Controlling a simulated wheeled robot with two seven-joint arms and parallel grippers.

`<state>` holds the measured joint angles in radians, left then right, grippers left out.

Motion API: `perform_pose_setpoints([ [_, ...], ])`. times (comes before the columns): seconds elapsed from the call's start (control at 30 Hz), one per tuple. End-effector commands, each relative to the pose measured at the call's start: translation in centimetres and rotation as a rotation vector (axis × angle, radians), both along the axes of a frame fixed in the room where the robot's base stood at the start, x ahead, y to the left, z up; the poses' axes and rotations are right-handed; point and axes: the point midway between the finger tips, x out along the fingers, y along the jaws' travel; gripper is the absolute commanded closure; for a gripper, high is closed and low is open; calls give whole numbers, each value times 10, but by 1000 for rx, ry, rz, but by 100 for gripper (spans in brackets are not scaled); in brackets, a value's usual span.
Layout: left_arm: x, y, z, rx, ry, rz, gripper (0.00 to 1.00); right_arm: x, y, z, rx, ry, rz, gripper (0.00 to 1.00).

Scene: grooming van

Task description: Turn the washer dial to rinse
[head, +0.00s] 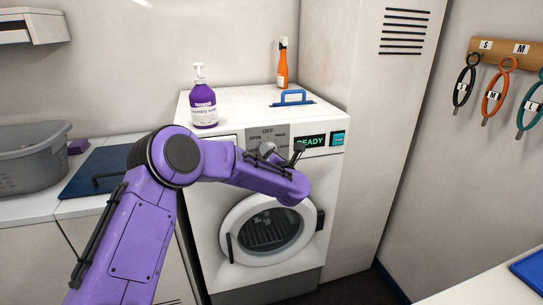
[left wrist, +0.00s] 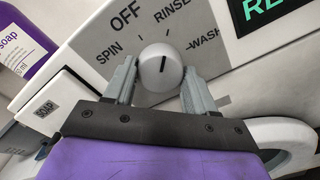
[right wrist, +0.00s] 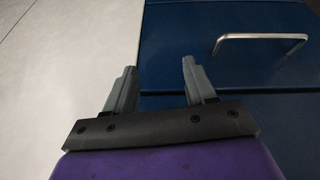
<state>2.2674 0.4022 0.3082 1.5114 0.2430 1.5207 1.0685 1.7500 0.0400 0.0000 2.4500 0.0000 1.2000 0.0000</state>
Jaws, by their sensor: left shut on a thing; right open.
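The washer (head: 205,235) stands ahead with a round dial (head: 267,148) on its grey panel. In the left wrist view the dial (left wrist: 162,72) is a pale knob with a black mark. The mark points up in the picture, between OFF and RINSE, nearer RINSE. SPIN lies to its left and WASH to its right. My left gripper (left wrist: 158,68) is shut on the dial, one finger on each side. In the head view its fingers are mostly hidden by my arm. My right gripper (right wrist: 158,68) is open and empty, away from the washer.
The display (head: 311,141) reads READY. A grey basket (head: 30,160) stands left. Blue drawer fronts (right wrist: 230,75) lie before my right gripper.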

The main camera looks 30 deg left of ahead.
Motion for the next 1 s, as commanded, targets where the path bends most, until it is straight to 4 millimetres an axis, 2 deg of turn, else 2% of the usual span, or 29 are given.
perform_pose_setpoints([
  [0.53, 0, -1, -2, 15, 22, -1, 75, 0, 0, 0, 0, 0, 0, 45],
  [0.57, 0, -1, -2, 15, 22, -1, 35, 0, 0, 0, 0, 0, 0, 45],
  [0.6, 0, -1, -2, 15, 22, -1, 22, 0, 0, 0, 0, 0, 0, 45],
  [0.63, 0, -1, -1, 15, 22, -1, 19, 0, 0, 0, 0, 0, 0, 45],
  [0.9, -1, -1, -1, 16, 19, -1, 19, 0, 0, -1, 0, 0, 0, 45],
  [1.0, -6, -9, -2, 16, 21, -4, 19, 0, 0, -5, 0, 0, 0, 45],
])
